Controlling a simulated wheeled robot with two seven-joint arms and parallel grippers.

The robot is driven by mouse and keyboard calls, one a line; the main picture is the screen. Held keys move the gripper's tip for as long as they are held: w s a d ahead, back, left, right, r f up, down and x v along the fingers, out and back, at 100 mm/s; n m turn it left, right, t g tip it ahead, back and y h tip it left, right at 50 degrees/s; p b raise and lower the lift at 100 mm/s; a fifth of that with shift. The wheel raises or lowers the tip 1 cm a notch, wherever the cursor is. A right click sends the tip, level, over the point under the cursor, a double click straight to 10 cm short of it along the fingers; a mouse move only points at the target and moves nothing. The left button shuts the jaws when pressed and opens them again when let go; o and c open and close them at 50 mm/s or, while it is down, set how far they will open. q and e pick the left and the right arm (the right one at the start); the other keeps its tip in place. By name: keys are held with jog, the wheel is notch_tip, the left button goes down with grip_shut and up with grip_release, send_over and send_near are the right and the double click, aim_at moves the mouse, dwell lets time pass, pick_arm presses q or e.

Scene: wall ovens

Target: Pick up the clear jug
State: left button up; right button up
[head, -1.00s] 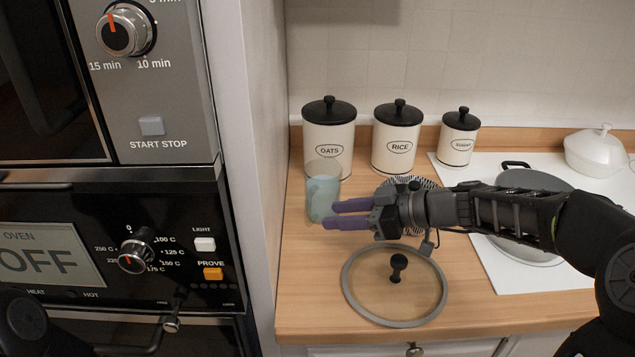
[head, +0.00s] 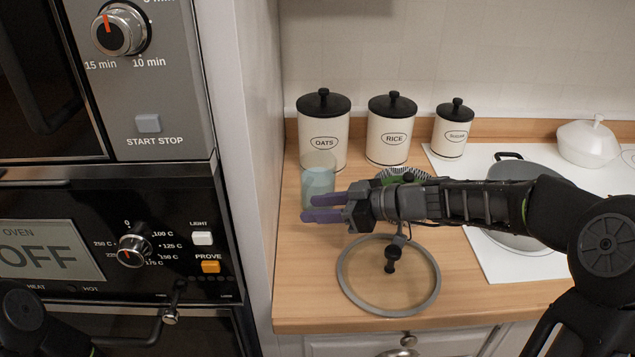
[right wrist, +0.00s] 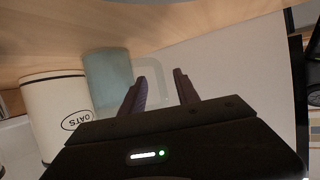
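The clear jug (head: 318,181), see-through with a pale bluish lower part, stands upright on the wooden counter in front of the OATS canister. My right gripper (head: 309,207) is open, its two purple fingers pointing left at the jug's near side in the head view. In the right wrist view the jug (right wrist: 104,70) lies left of the open gripper (right wrist: 160,86), its clear edge close to the left finger. I cannot tell whether a finger touches the jug. My left gripper is not in view; only a dark part of my left arm shows.
OATS (head: 324,142), RICE (head: 391,139) and a smaller canister (head: 453,138) stand behind. A glass lid (head: 352,292) lies in front of my right arm. A grey pot (head: 512,169) stands on the white hob to the right. The oven cabinet wall (head: 250,150) bounds the left.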

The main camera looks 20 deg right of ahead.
aim_at(303, 208)
jog(key=p+x, duration=0.1)
jog(key=x, duration=0.2)
jog(key=shift+w+a+f, duration=0.1)
jog(key=shift+w+a, duration=0.1)
jog(key=shift+a, duration=0.1)
jog(key=shift+c, duration=0.4)
grip_shut()
dwell(1.1)
